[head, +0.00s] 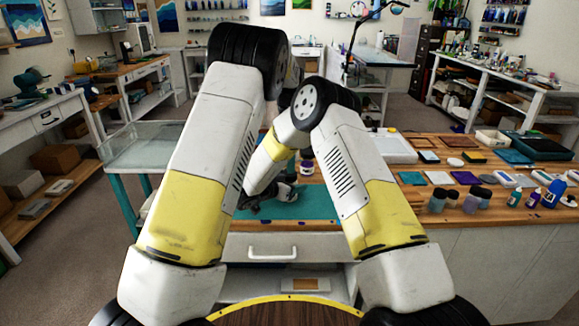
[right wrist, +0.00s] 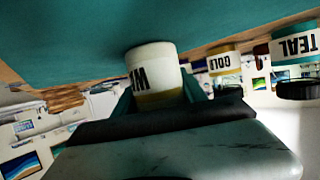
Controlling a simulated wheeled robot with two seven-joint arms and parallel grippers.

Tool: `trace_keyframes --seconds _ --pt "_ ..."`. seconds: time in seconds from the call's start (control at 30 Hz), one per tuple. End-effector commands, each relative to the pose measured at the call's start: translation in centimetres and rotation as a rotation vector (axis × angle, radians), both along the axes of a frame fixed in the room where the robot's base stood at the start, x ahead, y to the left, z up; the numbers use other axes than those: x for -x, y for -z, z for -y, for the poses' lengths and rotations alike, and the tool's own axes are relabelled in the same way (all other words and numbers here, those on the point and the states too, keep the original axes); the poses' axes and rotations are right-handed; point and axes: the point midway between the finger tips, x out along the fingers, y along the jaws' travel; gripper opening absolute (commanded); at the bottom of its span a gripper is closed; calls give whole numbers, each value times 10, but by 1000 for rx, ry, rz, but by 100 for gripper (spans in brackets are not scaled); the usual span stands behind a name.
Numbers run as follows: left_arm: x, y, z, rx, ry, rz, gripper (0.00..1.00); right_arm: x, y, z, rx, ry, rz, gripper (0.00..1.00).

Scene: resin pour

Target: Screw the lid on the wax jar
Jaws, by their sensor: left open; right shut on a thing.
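The wax jar (right wrist: 150,66), a white jar with part of a "WAX" label and an amber band, stands on the teal mat in the right wrist view, which is upside down. The jar's top is hidden behind the gripper, and I cannot make out the lid.
A gold jar (right wrist: 224,62) and a teal jar (right wrist: 294,46) stand beyond the wax jar. The teal mat (head: 318,203) lies on the wooden bench (head: 398,152). Several dark-topped jars and bottles stand at the bench's right.

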Motion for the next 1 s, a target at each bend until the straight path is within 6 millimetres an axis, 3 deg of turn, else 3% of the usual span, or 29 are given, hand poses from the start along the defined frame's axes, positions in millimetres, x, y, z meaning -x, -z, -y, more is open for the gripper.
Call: trace_keyframes --seconds 0.27,0.6,1.0 --pt "0 -1 0 0 -6 0 63 0 0 -1 0 -1 0 0" --pt "-1 -35 0 -1 -288 1 63 0 0 -1 0 -1 0 0" --pt "0 -30 0 -1 -298 -2 63 0 0 -1 0 -1 0 0"
